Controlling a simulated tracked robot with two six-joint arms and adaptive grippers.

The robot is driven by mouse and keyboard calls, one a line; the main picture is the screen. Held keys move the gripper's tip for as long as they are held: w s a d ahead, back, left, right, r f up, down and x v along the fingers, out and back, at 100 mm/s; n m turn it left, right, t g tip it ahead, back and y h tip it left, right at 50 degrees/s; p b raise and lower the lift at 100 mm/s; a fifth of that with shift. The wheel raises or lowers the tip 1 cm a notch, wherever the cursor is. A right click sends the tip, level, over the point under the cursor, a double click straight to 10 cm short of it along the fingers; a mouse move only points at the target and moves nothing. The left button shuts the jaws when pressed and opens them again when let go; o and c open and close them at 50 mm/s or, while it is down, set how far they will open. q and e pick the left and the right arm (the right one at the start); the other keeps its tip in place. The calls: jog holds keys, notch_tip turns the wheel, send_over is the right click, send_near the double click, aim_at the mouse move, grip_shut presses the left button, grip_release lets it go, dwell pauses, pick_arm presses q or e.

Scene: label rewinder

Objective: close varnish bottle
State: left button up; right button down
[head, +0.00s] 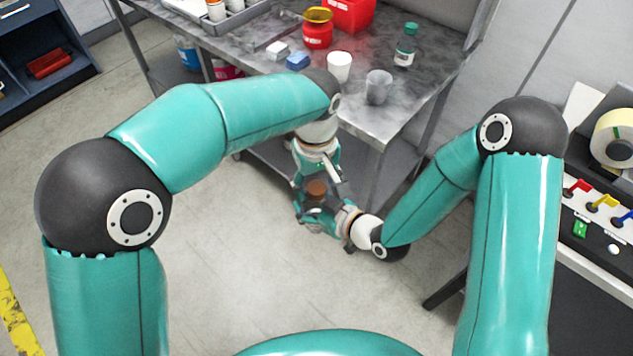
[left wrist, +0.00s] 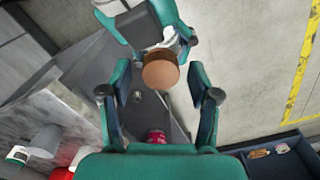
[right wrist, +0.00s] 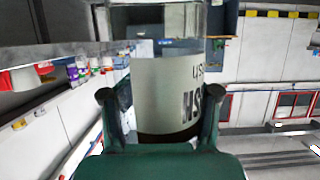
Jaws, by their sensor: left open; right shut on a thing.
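The varnish bottle (right wrist: 165,85) is a clear jar with a cream label, held between the fingers of my right gripper (right wrist: 160,95). Its round brown cap (left wrist: 160,72) shows in the left wrist view, and the cap is also small in the head view (head: 317,187). Whether the cap is seated tightly cannot be told; the jar's top is cut off in the right wrist view. My left gripper (left wrist: 160,95) is open, its fingers apart on either side of the cap in its view, with no clear contact. In the head view, both grippers meet in front of the table.
A grey metal table (head: 400,103) stands behind the grippers. On it are a white cup (head: 339,66), a grey cup (head: 378,87), a green-capped bottle (head: 405,45) and a red jar (head: 317,30). A machine with coloured levers (head: 603,202) is at right. Open floor lies at left.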

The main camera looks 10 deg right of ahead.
pick_arm(q)
jog(key=shift+r, duration=0.1)
jog(key=shift+r, duration=2.15)
jog(key=shift+c, duration=0.4)
jog(key=shift+r+n, duration=0.4)
jog(key=shift+n, duration=0.2)
notch_tip(320, 180, up, 3)
jog(key=n, duration=0.4)
jog(key=shift+w+f, duration=0.1)
jog(key=shift+f, duration=0.05)
jog(key=shift+f, duration=0.1)
jog(key=shift+f, duration=3.95)
